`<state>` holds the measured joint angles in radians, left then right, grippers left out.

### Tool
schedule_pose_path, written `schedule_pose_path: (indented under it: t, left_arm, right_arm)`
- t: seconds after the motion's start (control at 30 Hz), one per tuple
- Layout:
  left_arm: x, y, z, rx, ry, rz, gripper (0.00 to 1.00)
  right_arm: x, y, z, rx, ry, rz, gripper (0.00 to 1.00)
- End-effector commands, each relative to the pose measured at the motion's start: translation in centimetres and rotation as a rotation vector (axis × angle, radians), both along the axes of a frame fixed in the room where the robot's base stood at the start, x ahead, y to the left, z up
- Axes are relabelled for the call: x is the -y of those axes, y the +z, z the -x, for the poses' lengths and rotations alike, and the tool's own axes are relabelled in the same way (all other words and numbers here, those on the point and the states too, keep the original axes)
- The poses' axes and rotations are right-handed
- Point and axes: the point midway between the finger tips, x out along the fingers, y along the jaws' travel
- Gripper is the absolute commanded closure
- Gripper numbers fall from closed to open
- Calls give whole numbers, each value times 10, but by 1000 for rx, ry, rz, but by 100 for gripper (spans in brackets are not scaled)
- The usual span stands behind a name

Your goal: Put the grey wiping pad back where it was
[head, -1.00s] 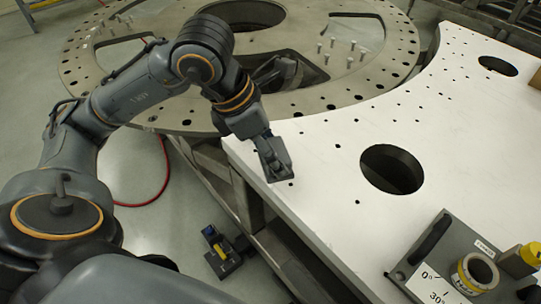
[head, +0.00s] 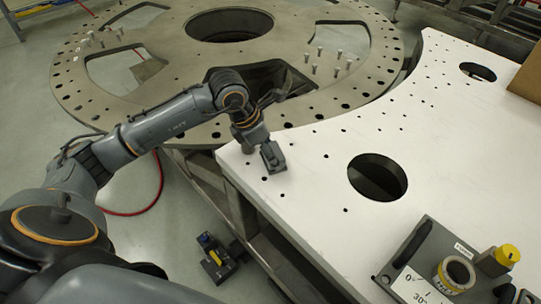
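My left gripper (head: 264,143) points down over the white plate (head: 310,215), close to its left corner. A small dark grey block, which looks like the wiping pad (head: 274,160), is at its fingertips, and the gripper appears shut on it. The pad is at or just above the plate's surface; I cannot tell whether it touches. The fingers are small and partly merge with the pad. My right gripper is not in view.
A large round metal ring plate (head: 110,110) with holes and upright pins lies behind. The white plate has a large round hole (head: 377,177). A grey box with a yellow knob (head: 507,255) stands at lower right. A blue-and-yellow device (head: 213,256) is low beside the frame.

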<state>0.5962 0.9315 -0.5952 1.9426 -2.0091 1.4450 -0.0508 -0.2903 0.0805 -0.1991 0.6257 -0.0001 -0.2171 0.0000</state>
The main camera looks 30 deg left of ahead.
Motion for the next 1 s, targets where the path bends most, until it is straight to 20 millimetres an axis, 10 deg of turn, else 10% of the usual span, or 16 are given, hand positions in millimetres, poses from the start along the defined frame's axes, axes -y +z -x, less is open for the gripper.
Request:
schedule_pose_path:
  t: [0.6,0.63,0.73,1.0]
  left_arm:
    - [0,-36,-1,-1,0,-1,62]
    - [0,-36,0,-1,0,-1,31]
    - [0,-35,0,-1,0,0,10]
    - [0,-35,0,-1,0,0,10]
  right_arm:
    - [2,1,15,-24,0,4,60]
    - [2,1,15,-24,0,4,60]
    - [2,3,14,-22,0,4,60]
    - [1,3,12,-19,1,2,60]
